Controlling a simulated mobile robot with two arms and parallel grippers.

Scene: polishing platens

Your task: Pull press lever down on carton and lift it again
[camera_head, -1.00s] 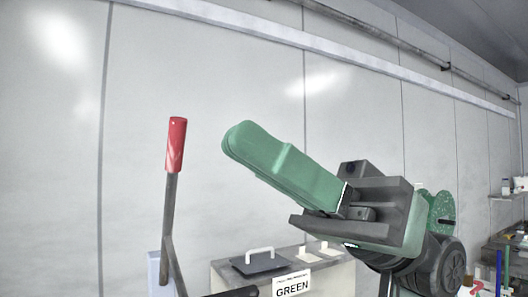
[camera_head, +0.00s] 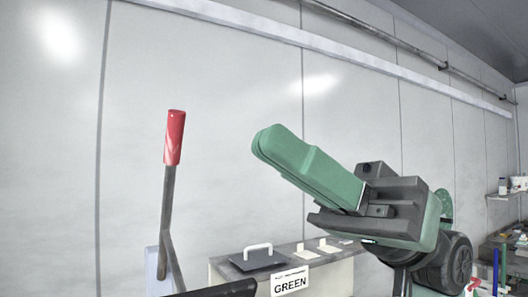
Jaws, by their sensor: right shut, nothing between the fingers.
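The press lever (camera_head: 169,205) stands nearly upright at left in the head view. Its red grip (camera_head: 174,137) is at the top of a grey bar with a bend low down. My right gripper (camera_head: 274,146) has long green fingers pointing up and left from a dark body. The fingers are shut with nothing between them. Their tips are to the right of the red grip, with a clear gap in the picture. The carton and the lower part of the press do not show. My left gripper is not in view.
A pale box or counter (camera_head: 330,277) with a GREEN label (camera_head: 290,281) stands below. A dark plate with a white handle (camera_head: 258,248) and small pale blocks rest on it. A dark bar crosses the bottom edge. Shelves with small items are at far right. A plain wall is behind.

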